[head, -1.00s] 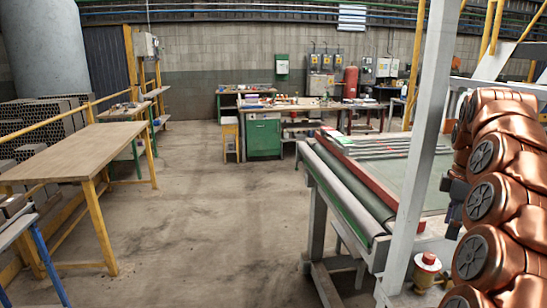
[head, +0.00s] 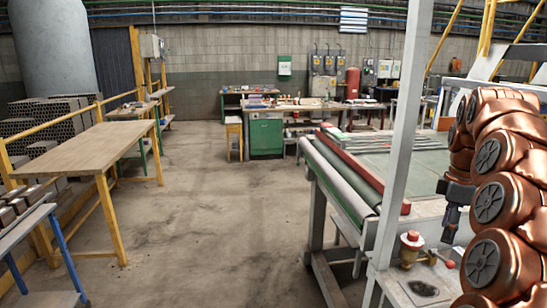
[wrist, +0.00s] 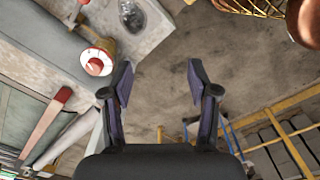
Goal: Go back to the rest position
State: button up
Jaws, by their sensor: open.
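My gripper (wrist: 160,82) shows in the wrist view with its two dark fingers spread apart. Nothing is between them, and bare concrete floor lies beyond. In the head view my copper-coloured arm is folded along the right edge. The dark gripper (head: 455,208) hangs at its left side, beside the grey post and above the small machine shelf; its fingers are too small there to tell apart.
A conveyor machine (head: 345,190) with a grey post (head: 405,130) stands close at the right. A red-topped button box (head: 411,247) sits on its shelf. A wooden table (head: 92,146) and a blue-legged table (head: 25,236) with bricks stand left. The middle floor is clear.

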jog(key=s+a+f+m, duration=0.2)
jog(key=s+a, duration=0.4)
jog(key=a, duration=0.3)
jog(key=s+a+f+m, duration=0.1)
jog(key=s+a+m, duration=0.1)
jog(key=s+a, duration=0.55)
jog(key=s+a+f+m, duration=0.2)
jog(key=s+f, duration=0.1)
jog(key=s, duration=0.3)
jog(key=s+a+f+m+g, duration=0.1)
jog(key=s+a+f+m, duration=0.1)
jog(key=s+f, duration=0.2)
jog(key=s+a+f+m, duration=0.3)
jog(key=s+f, duration=0.1)
jog(key=s, duration=0.6)
jog(key=shift+s+g, duration=0.15)
jog(key=shift+g, duration=0.25)
jog(key=shift+c, duration=0.4)
